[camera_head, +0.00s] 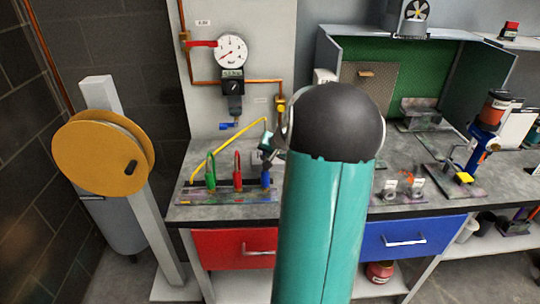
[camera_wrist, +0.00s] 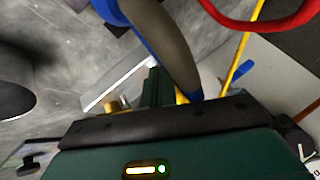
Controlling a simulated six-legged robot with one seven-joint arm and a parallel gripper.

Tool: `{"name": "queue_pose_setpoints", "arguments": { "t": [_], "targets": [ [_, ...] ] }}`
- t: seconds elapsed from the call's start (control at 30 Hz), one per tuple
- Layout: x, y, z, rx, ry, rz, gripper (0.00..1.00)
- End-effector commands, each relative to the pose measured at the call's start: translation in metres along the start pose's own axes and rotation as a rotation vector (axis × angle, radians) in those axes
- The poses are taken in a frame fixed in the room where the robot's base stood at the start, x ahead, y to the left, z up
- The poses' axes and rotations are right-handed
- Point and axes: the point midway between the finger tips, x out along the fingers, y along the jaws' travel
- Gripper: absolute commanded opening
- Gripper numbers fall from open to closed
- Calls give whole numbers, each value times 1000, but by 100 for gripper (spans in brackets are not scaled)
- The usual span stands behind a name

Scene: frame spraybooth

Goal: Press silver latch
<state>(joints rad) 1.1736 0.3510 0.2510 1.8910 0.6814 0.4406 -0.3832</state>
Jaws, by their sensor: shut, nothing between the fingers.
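My gripper (camera_head: 267,160) is small in the head view, beyond my teal arm, just above the blue fitting (camera_head: 266,180) at the right end of a low hose rack (camera_head: 230,197). Its fingers are shut and hold nothing. I cannot surely pick out the silver latch. In the wrist view, a pale metal bar (camera_wrist: 118,84) lies just beyond my dark wrist housing, and a grey curved piece with blue ends (camera_wrist: 165,45) crosses close in front. Whether my fingertips touch anything is hidden.
Red (camera_head: 237,170) and green (camera_head: 210,170) fittings stand left of the blue one. A yellow hose (camera_head: 222,142) arches over them. A gauge (camera_head: 231,51) hangs on the wall behind. A yellow reel (camera_head: 103,153) stands left of the bench. My arm hides part of the bench.

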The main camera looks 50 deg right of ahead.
Motion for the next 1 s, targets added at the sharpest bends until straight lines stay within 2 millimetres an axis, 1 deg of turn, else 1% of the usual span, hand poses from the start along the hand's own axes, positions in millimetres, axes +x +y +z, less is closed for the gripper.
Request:
{"name": "queue_pose_setpoints", "arguments": {
  "t": [0.4, 1.0],
  "targets": [
    [2, 9, -12, 1, 0, 1, 0],
    [3, 9, -14, -1, -1, 0, 0]
  ]
}}
